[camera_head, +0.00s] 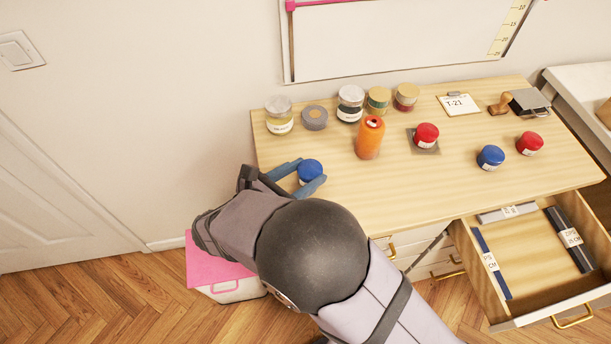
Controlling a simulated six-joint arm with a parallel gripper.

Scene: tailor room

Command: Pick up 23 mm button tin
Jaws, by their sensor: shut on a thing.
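My gripper (297,178) is over the left front part of the wooden table. Its two blue-grey fingers are shut on a blue-lidded tin (310,169), one finger on each side. The label on this tin is too small to read. Another blue-lidded tin (490,156) stands at the right of the table. Red-lidded tins stand near it, one (426,134) on a grey square pad (414,146) and one (530,143) farther right. No size marking on any tin is readable, so I cannot tell which is the 23 mm one.
Several jars (351,103) and a flat grey tin (314,118) line the back left. A clipboard (461,105) and stamp (501,104) lie at the back right. An open drawer (529,265) sticks out at the front right.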

